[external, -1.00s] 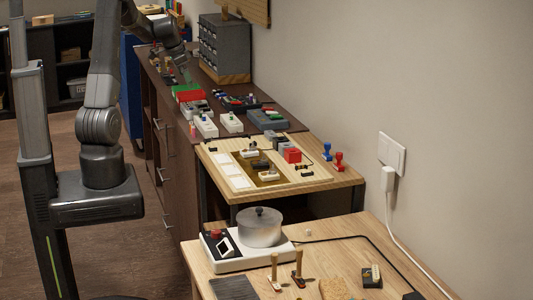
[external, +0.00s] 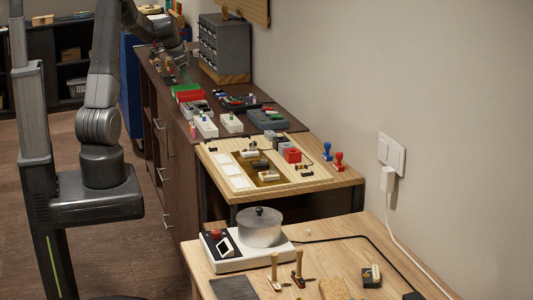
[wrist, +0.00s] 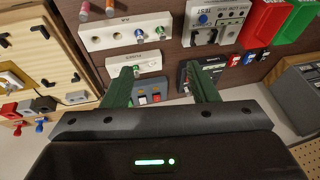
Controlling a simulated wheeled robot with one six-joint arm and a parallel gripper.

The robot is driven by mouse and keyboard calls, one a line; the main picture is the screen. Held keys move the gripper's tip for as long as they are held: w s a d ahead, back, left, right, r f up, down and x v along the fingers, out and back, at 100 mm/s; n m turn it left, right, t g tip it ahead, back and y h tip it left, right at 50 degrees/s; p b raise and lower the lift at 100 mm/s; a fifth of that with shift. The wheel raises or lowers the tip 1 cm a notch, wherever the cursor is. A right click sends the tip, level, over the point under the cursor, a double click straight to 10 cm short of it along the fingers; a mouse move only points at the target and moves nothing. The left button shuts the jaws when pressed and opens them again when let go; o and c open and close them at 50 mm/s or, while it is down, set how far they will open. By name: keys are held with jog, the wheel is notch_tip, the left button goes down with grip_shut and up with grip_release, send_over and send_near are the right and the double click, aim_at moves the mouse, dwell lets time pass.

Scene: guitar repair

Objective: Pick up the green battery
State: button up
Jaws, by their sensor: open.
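My gripper (wrist: 162,82) is open and empty in the wrist view, its two green fingers spread apart. In the external view the gripper (external: 186,72) is small, over the far part of the dark cabinet top. A small green-topped cylinder (wrist: 137,69), possibly the green battery, shows between the fingers by a white holder (wrist: 148,60). I cannot tell for certain which piece is the green battery. No finger visibly touches any of them.
A tester (wrist: 215,20), a red bin (wrist: 266,20) and a green bin (wrist: 298,20) stand nearby. A grey drawer unit (external: 222,45) stands at the back by the wall.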

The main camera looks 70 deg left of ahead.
jog(key=shift+c, duration=1.2)
jog(key=shift+w+f, duration=0.1)
jog(key=n+g+y+b, duration=0.2)
jog(key=n+b, duration=0.2)
jog(key=n, duration=0.9)
send_near(201, 116)
jog(key=shift+w+a+f+p, duration=0.15)
jog(key=shift+w+a, duration=0.05)
jog(key=shift+a, duration=0.2)
jog(key=shift+w+a+f+p, duration=0.15)
jog(key=shift+w+a, duration=0.05)
jog(key=shift+a, duration=0.25)
jog(key=shift+p+x, duration=0.7)
jog(key=shift+x, duration=2)
grip_shut()
